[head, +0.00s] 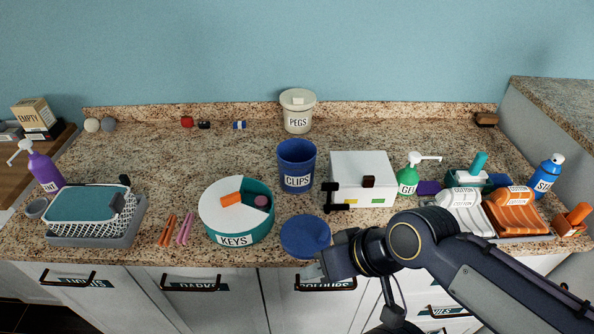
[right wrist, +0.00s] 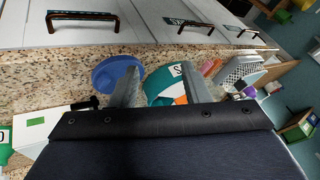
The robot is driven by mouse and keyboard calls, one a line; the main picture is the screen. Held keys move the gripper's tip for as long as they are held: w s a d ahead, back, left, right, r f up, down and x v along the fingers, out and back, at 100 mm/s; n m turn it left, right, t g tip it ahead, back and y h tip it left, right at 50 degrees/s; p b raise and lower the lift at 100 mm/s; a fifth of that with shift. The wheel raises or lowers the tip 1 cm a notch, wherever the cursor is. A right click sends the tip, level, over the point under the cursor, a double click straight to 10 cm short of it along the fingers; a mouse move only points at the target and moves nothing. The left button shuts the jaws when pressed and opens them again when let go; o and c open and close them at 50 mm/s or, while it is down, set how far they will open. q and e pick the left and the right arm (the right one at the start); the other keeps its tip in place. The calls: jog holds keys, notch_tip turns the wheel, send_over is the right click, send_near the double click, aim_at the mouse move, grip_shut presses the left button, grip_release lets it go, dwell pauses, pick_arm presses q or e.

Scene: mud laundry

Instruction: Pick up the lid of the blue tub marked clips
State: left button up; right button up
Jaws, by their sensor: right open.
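The blue tub marked CLIPS (head: 297,175) stands upright and open-topped in the middle of the counter. A round blue lid (head: 305,236) lies on the counter in front of it, close to the front edge. The lid also shows in the right wrist view (right wrist: 108,72), beside one finger and partly hidden by it. My right gripper (head: 314,270) is open and empty, just in front of the lid at the counter edge. In the right wrist view its two fingers (right wrist: 160,72) are spread apart, with the lid mostly outside them. My left gripper is not in view.
The round KEYS tub (head: 238,239) stands left of the lid. A white box (head: 355,165) with a black clamp-like part stands to the right. The PEGS tub (head: 297,122) is at the back. Drawer fronts with dark handles (head: 325,284) lie below the counter edge.

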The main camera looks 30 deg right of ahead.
jog(key=shift+c, duration=0.2)
jog(key=n+g+h+b, duration=0.4)
jog(key=n+g+b, duration=0.15)
jog(key=n, duration=2.05)
send_over(325, 231)
jog(key=a, duration=0.1)
notch_tip(325, 231, down, 3)
jog(key=shift+s+r, duration=0.1)
jog(key=shift+s, duration=0.05)
jog(key=shift+n, duration=0.6)
jog(key=f, duration=0.5)
jog(key=d+f, duration=0.1)
jog(key=f, duration=0.2)
grip_shut()
